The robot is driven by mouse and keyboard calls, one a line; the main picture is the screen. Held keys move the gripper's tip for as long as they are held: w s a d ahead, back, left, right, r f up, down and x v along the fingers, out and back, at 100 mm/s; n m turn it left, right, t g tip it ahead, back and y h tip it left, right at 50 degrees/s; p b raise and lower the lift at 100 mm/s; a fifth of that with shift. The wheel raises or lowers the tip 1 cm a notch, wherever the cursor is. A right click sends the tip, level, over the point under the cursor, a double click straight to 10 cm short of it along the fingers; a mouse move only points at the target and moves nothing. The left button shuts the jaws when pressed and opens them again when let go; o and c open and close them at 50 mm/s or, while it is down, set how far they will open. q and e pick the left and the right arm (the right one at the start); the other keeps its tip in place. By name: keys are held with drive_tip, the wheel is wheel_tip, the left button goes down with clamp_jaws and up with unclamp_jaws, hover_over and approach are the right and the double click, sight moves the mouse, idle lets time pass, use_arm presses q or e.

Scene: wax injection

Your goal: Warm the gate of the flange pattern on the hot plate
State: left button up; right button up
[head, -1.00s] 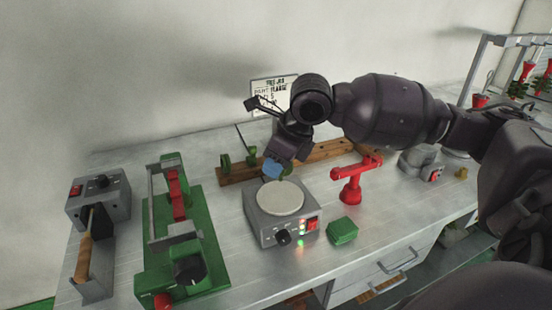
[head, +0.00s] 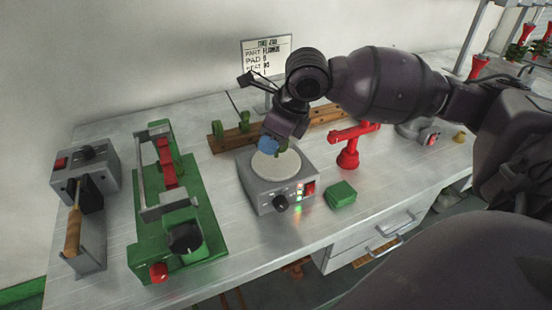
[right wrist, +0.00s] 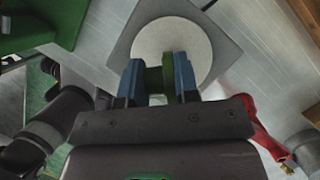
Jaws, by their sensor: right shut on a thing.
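The hot plate (head: 276,167) is a grey box with a pale round disc on top, a black knob, a red switch and lit lamps. My right gripper (head: 273,147), with blue fingertips, is over the back part of the disc. It is shut on a small green flange pattern (head: 282,150), mostly hidden by the fingers. In the right wrist view the pattern (right wrist: 159,79) shows as a green strip between the fingers, at the edge of the disc (right wrist: 172,42). I cannot tell whether it touches the disc. My left gripper is not in view.
A wooden rack (head: 228,141) with green patterns stands behind the plate. A red stand (head: 348,155) and green blocks (head: 341,194) are to its right. A green clamp machine (head: 196,210) and a grey station with a wooden-handled tool (head: 73,232) are left. A sign (head: 266,57) stands behind.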

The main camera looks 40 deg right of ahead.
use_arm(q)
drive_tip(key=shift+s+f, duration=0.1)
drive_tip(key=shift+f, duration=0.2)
use_arm(e)
drive_tip(key=shift+f, duration=0.6)
idle(0.6)
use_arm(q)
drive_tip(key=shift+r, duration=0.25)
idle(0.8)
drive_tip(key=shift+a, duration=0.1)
use_arm(e)
drive_tip(key=shift+f, duration=0.1)
idle(0.3)
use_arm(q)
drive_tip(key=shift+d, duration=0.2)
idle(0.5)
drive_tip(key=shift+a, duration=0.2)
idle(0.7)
use_arm(e)
drive_tip(key=shift+r+p, duration=1.15)
drive_tip(key=shift+r, duration=0.8)
drive_tip(key=shift+r+p, duration=0.85)
drive_tip(key=shift+r, duration=0.4)
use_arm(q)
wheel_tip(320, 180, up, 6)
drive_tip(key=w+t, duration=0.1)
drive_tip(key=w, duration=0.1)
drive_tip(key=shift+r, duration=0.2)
use_arm(e)
drive_tip(key=shift+f, duration=0.1)
